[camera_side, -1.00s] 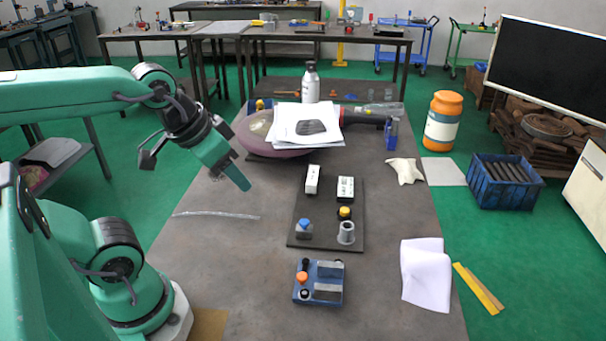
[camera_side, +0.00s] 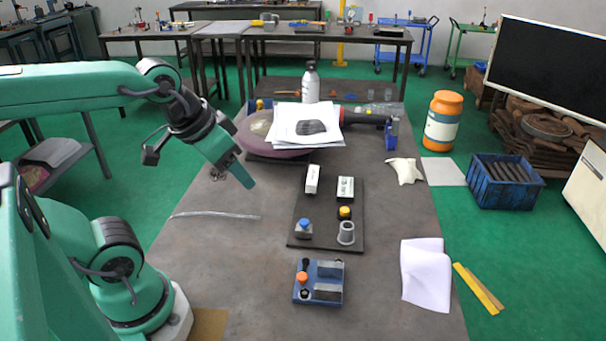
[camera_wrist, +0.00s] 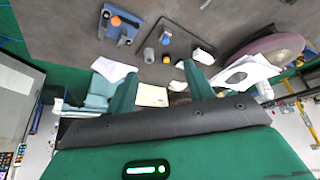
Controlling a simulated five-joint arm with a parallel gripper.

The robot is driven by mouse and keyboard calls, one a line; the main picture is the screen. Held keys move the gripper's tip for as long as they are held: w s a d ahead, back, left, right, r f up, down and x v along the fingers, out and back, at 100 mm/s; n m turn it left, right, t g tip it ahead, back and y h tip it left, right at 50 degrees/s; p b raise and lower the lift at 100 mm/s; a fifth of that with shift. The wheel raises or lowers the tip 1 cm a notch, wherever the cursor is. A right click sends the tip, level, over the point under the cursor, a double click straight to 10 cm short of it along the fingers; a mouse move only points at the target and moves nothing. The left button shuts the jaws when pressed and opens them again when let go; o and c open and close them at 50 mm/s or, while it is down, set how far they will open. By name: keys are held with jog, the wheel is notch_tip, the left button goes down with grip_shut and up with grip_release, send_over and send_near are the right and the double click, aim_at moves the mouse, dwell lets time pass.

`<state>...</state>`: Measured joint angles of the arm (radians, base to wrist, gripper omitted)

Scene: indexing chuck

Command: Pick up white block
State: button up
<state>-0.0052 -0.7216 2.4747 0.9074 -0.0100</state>
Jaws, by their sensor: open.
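A white block (camera_side: 312,179) stands at the back left of a dark plate (camera_side: 325,225) on the table. A second white block with dark markings (camera_side: 345,188) stands to its right on the same plate. My gripper (camera_side: 241,178) is open and empty above the table, left of the plate and apart from both blocks. In the wrist view my gripper (camera_wrist: 161,88) shows its two fingers spread. A white block (camera_wrist: 204,56) shows there beyond the right finger; I cannot tell which of the two it is.
A blue block (camera_side: 304,229), a yellow-topped piece (camera_side: 345,212) and a grey cylinder (camera_side: 346,233) share the plate. A blue fixture (camera_side: 319,282) stands in front. Papers (camera_side: 305,127) lie behind. A clear strip (camera_side: 216,215) lies on open table to the left.

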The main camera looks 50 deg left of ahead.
jog(key=w+a+r+n+g, duration=0.2)
jog(key=w+r, duration=0.1)
jog(key=w, duration=0.6)
jog(key=n+g, duration=0.5)
jog(key=n, duration=0.2)
send_over(313, 175)
jog(key=f, duration=1.1)
jog(key=w+f, duration=0.1)
jog(key=f, duration=0.4)
jog(key=shift+f, duration=0.2)
jog(key=shift+w+a+f, duration=0.15)
jog(key=shift+a+f, duration=0.1)
jog(key=shift+f, duration=0.2)
jog(key=shift+s+f, duration=0.2)
jog(key=shift+f, duration=1.1)
jog(key=shift+s+d+f, duration=0.1)
jog(key=shift+s+f, duration=0.1)
jog(key=shift+f, duration=1.1)
jog(key=shift+s+d+f, duration=0.1)
jog(key=shift+s+f, duration=0.1)
jog(key=shift+f, duration=1.1)
